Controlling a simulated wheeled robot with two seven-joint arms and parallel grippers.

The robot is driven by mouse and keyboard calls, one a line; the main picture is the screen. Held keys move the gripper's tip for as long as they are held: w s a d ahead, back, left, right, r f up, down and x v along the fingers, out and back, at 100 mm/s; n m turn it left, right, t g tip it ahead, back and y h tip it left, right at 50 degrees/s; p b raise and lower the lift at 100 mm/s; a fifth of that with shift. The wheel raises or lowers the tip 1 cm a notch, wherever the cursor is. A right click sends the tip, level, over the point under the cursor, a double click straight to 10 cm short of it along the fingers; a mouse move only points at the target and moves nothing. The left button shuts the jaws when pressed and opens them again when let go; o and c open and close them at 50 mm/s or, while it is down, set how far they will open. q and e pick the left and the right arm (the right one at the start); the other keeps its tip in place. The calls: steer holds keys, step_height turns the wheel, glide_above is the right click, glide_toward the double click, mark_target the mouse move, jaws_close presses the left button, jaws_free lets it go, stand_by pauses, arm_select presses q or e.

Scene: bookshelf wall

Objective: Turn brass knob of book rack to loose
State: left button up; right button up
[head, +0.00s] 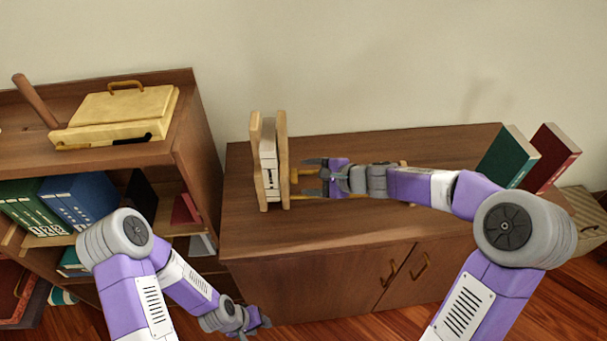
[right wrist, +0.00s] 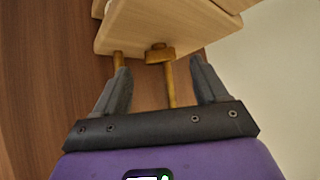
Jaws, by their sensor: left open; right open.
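The book rack (head: 257,165) is light wood and stands on the low cabinet, with pale books between its two upright boards. In the right wrist view, its board (right wrist: 165,25) faces my right gripper. The brass knob (right wrist: 160,54) is a small bar at that board, with a brass rod (right wrist: 170,88) running back from it between my fingers. My right gripper (head: 313,178) is open, its fingers on either side of the knob; contact cannot be told. My left gripper (head: 262,322) is open, low in front of the cabinet and away from the rack.
The low brown cabinet (head: 345,225) has clear top in front of the rack. A green book (head: 508,155) and a red book (head: 550,155) lean at its right end. A taller bookshelf (head: 200,140) on the left carries a yellow box (head: 115,115).

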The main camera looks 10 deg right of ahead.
steer(key=shift+p+v, duration=0.35)
steer(key=shift+v, duration=1.75)
